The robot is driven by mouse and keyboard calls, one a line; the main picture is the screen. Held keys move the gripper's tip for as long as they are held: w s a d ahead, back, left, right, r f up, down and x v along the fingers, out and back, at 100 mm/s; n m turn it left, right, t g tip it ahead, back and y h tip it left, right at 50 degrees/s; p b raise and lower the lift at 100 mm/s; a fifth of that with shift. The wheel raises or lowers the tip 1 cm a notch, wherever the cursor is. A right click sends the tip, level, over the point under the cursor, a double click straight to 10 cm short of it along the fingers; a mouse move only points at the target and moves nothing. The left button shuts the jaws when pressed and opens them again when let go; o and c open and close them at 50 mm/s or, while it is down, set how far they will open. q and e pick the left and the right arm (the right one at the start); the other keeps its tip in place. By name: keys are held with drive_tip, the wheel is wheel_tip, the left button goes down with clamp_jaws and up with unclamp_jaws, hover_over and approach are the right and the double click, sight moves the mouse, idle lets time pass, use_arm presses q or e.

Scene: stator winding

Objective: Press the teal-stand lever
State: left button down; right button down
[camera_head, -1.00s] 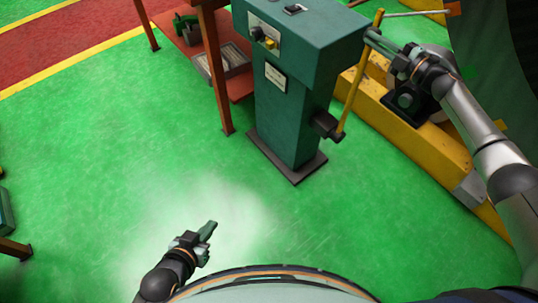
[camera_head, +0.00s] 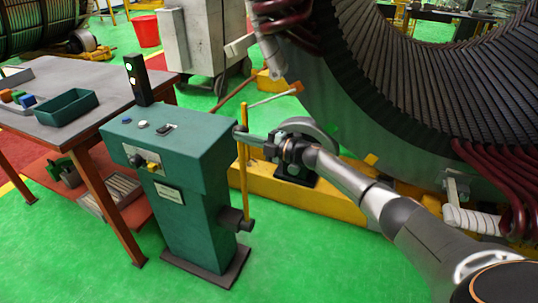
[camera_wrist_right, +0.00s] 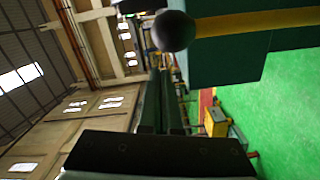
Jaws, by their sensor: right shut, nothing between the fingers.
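The teal stand (camera_head: 190,215) stands upright left of centre in the head view. Its lever (camera_head: 244,180) is a yellow rod rising nearly upright from a dark pivot on the stand's right side. In the right wrist view a dark ball knob (camera_wrist_right: 173,31) sits at the end of the yellow rod. My right gripper (camera_head: 250,136) is shut and empty, close to the upper part of the lever. Its closed fingers (camera_wrist_right: 160,95) point just past the knob in the wrist view; I cannot tell whether they touch. My left gripper is out of view.
A table (camera_head: 45,128) with a green tray (camera_head: 67,107) and a signal light (camera_head: 137,80) is at the left. A large stator (camera_head: 400,70) on a yellow base (camera_head: 290,203) stands behind my right arm. Green floor in front is free.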

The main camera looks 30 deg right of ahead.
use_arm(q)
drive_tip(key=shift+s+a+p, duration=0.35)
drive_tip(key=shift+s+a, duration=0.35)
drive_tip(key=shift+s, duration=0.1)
use_arm(e)
drive_tip(key=s+a+v, duration=0.1)
drive_tip(key=v, duration=0.8)
drive_tip(key=shift+s+a, duration=0.2)
drive_tip(key=shift+s, duration=0.25)
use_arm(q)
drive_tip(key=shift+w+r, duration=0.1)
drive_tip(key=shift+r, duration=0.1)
